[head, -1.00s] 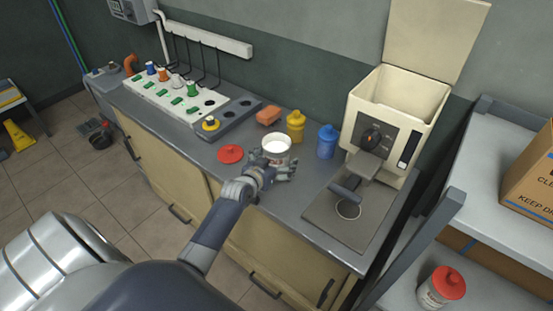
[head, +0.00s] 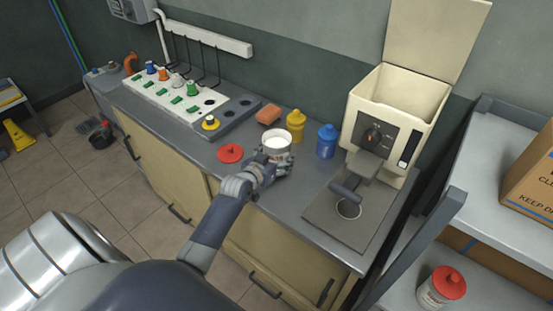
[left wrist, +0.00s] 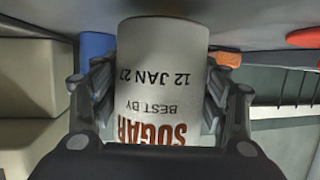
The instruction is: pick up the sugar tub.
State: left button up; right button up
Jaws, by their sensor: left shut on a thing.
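The sugar tub (head: 277,141) is a white tub, open at the top with white contents showing. My left gripper (head: 275,164) is shut on it, with a finger on each side. In the left wrist view the tub (left wrist: 163,75) fills the middle between the fingers (left wrist: 160,105), its "SUGAR" and "BEST BY" print upside down. A red lid (head: 230,153) lies on the counter just left of the tub. The tub's base is hidden behind the gripper in the head view. My right gripper is out of view.
A cream machine (head: 395,115) stands right. A red-lidded tub (head: 441,288) sits on the lower right shelf.

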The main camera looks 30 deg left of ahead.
pick_arm(q)
notch_tip(320, 180, up, 2)
jog(key=shift+r, duration=0.1)
jog(key=s+d, duration=0.1)
jog(key=s, duration=0.2)
jog(key=s+d+b, duration=0.1)
jog(key=s+d, duration=0.1)
jog(key=s, duration=0.2)
jog(key=s+d+r, duration=0.1)
jog(key=s+d, duration=0.1)
jog(key=s, duration=0.1)
jog(key=shift+s, duration=0.25)
jog(key=s, duration=0.1)
jog(key=s+d, duration=0.1)
jog(key=s+b, duration=0.1)
jog(key=shift+s+d+r, duration=0.3)
jog(key=shift+s+d, duration=0.05)
jog(key=shift+s, duration=0.05)
jog(key=shift+r, duration=0.1)
dwell(0.6)
